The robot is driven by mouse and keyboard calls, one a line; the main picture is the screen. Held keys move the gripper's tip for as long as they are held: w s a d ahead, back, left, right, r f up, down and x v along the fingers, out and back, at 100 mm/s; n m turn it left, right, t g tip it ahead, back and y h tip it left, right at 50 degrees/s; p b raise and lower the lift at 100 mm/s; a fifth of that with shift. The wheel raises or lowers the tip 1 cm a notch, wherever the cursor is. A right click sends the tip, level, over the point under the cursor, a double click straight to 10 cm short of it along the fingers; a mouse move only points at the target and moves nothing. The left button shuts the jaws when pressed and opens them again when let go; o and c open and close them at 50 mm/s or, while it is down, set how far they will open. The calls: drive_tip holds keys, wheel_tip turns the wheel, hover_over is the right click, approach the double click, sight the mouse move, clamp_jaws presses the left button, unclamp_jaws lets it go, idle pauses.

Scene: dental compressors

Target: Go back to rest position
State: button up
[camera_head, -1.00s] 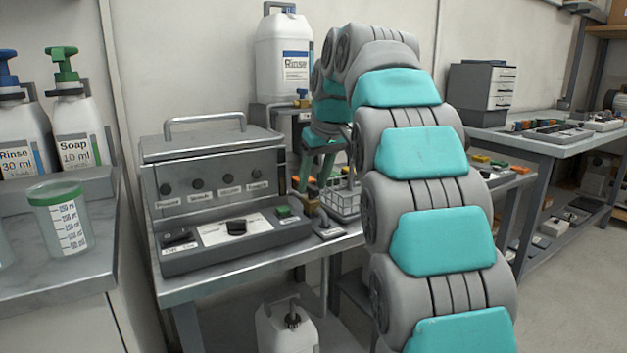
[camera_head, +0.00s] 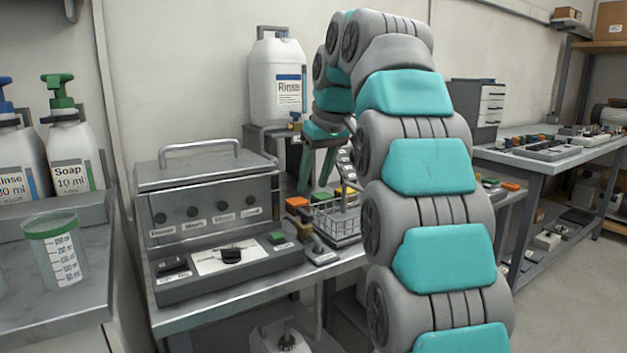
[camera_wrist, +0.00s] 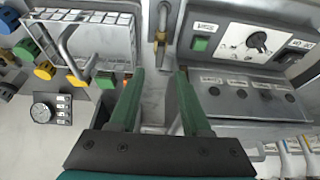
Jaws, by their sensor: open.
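My gripper (camera_head: 317,168) hangs above the bench beside the control box, with its two green fingers apart and nothing between them. In the wrist view my gripper (camera_wrist: 160,88) is also open and empty, its fingers pointing at the bench top. The control box (camera_head: 205,190) is grey, with a top handle, labelled knobs and a front panel with a black knob and a green button; it also shows at the right of the wrist view (camera_wrist: 250,70). A wire basket (camera_head: 337,222) stands to its right, partly hidden by my arm.
A white Rinse jug (camera_head: 278,80) stands behind the box. Soap (camera_head: 72,150) and Rinse bottles and a green-rimmed measuring cup (camera_head: 58,250) are on the left counter. A second bench (camera_head: 540,155) with small devices stands at the right. Open floor lies at the lower right.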

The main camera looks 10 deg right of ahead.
drive_tip(key=s+f+m+g, duration=0.1)
drive_tip(key=s+f+g, duration=0.1)
drive_tip(key=s+f, duration=0.8)
drive_tip(key=s+f+m+g+h, duration=0.1)
drive_tip(key=s+f+g, duration=0.1)
drive_tip(key=s+f, duration=0.9)
drive_tip(key=s+f+m+g, duration=0.1)
drive_tip(key=s+f+g, duration=0.1)
drive_tip(key=s+f, duration=0.8)
drive_tip(key=s+a, duration=0.1)
drive_tip(key=s, duration=0.8)
drive_tip(key=shift+s+f+m, duration=0.35)
drive_tip(key=shift+s+m, duration=0.05)
